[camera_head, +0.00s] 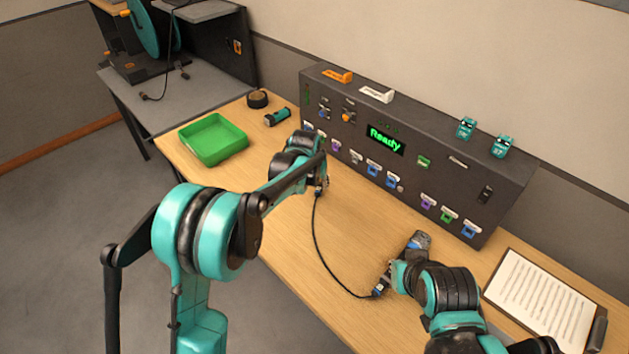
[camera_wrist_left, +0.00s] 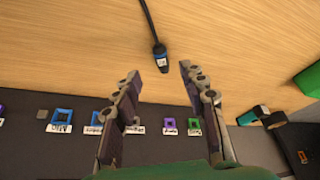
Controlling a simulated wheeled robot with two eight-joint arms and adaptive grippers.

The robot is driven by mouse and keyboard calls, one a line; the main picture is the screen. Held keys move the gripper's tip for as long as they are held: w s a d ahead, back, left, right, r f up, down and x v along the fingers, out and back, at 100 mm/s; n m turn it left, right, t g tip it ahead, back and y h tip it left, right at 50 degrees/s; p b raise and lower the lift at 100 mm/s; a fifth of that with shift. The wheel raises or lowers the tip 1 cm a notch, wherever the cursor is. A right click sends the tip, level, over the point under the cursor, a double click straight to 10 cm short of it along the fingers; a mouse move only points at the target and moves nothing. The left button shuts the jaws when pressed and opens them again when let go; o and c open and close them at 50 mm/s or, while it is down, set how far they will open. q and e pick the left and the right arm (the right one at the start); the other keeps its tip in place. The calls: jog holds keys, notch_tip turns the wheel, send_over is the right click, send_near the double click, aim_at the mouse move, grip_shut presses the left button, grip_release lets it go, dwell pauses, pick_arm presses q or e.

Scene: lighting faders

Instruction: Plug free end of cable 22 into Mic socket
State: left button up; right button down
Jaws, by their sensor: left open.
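A black cable (camera_head: 325,262) lies in a curve on the table. One end, a dark plug with blue and a white label (camera_wrist_left: 160,58), lies just beyond and between my left fingertips. My left gripper (camera_wrist_left: 163,78) is open, low in front of the panel; it also shows in the head view (camera_head: 319,186). The cable's other end (camera_head: 378,290) is beside my right gripper (camera_head: 388,279); whether it is gripped cannot be told. The blue Mic socket (camera_wrist_left: 62,118) is left of my left fingers in the wrist view and lies on the panel front (camera_head: 392,181). The cable number is unreadable.
The dark panel (camera_head: 440,165) reads "Ready" and has several coloured sockets along its lower edge. A green tray (camera_head: 213,140), a teal cylinder (camera_head: 278,117) and a black ring (camera_head: 257,99) stand left. A clipboard (camera_head: 545,300) lies right. The table's middle is mostly clear.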

aim_at(318, 191)
pick_arm(q)
jog(key=b+x, duration=0.4)
jog(key=x, duration=0.4)
jog(key=shift+c, duration=0.3)
grip_shut()
jog(key=shift+r, duration=0.1)
jog(key=shift+r+p, duration=1.55)
jog(key=shift+r, duration=0.9)
jog(key=shift+f, duration=0.1)
